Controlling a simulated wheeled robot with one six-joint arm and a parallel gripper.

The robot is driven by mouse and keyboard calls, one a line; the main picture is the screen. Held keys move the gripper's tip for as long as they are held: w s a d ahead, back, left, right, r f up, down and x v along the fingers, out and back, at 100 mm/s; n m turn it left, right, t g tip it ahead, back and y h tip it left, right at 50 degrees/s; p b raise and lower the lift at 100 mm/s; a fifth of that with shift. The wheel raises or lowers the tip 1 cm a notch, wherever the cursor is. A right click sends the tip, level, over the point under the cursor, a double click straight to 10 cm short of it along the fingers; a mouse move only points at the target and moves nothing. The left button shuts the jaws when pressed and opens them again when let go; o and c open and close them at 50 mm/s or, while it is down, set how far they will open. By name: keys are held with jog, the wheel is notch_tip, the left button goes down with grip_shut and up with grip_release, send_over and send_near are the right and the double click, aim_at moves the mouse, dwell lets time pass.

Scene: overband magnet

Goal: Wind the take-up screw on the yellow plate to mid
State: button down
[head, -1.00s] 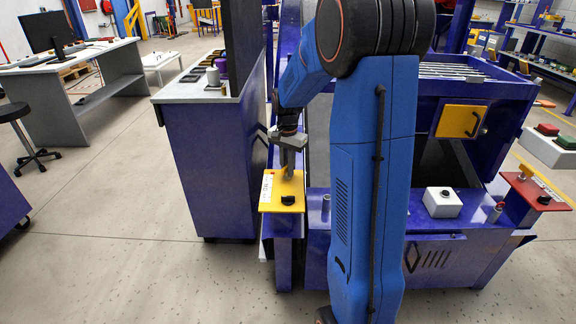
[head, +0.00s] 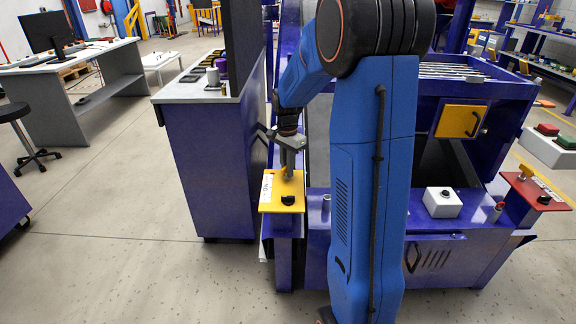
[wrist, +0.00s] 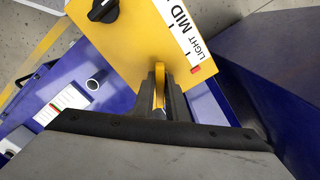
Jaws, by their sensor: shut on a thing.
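The yellow plate (head: 270,207) sits at the front left of the blue machine, and fills the top of the wrist view (wrist: 135,55). It bears a black knob (head: 288,200) and a white label (wrist: 178,20) reading "LIGHT" and "MID", the rest cut off. A small red mark (wrist: 195,69) shows by the label's LIGHT end. My gripper (head: 288,176) points down at the plate's far part. In the wrist view its fingers are shut on a thin yellow piece (wrist: 159,78), seemingly the take-up screw's handle. The screw itself is hidden.
A blue cabinet (head: 210,160) stands close on the left of the plate. A white box with a black knob (head: 442,202) and a red plate (head: 535,192) are on the machine to the right. The floor in front is clear.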

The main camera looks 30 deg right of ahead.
jog(key=shift+m, duration=1.2)
jog(key=m, duration=0.4)
jog(key=shift+m, duration=0.4)
jog(key=shift+m, duration=2.4)
jog(key=m, duration=0.4)
jog(key=shift+m, duration=0.4)
